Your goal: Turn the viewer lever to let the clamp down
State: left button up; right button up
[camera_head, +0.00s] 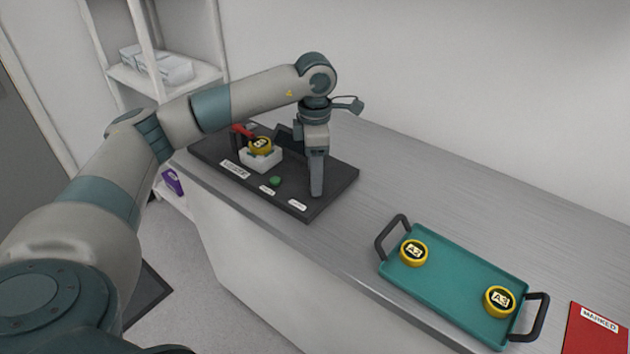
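The flatness viewer sits on a dark base plate (335,188) on the counter, with a white block (258,163) on it. A yellow-rimmed round piece with a label (261,145) rests on the block. A red lever (242,130) shows just behind and left of this piece. I cannot make out the clamp itself. My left gripper (316,190) points down over the right part of the plate, to the right of the white block and apart from the lever. I see its fingers edge-on, so their opening does not show. Nothing visible hangs from it. My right gripper is not in view.
A green button (275,181) is on the plate's front part, near white labels. A teal tray (455,290) with dark handles holds two yellow-rimmed discs (413,252), (499,300). A red labelled mat (597,335) lies at far right. Counter between plate and tray is clear.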

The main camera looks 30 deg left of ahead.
pick_arm(q)
jog(key=m+b, duration=0.2)
jog(key=m, duration=0.1)
jog(key=shift+f+b, duration=0.1)
jog(key=shift+b, duration=0.25)
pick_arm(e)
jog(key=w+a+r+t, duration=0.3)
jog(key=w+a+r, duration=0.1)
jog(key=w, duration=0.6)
pick_arm(q)
jog(key=m+b, duration=0.2)
jog(key=m, duration=0.1)
jog(key=shift+m+b, duration=0.65)
jog(key=shift+m, duration=0.35)
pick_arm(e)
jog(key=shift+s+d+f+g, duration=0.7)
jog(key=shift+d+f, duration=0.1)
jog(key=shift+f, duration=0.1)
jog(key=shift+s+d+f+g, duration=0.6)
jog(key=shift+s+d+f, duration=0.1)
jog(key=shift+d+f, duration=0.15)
pick_arm(q)
jog(key=shift+r, duration=0.2)
jog(key=o, duration=1)
jog(key=shift+o, duration=0.2)
jog(key=shift+r, duration=0.1)
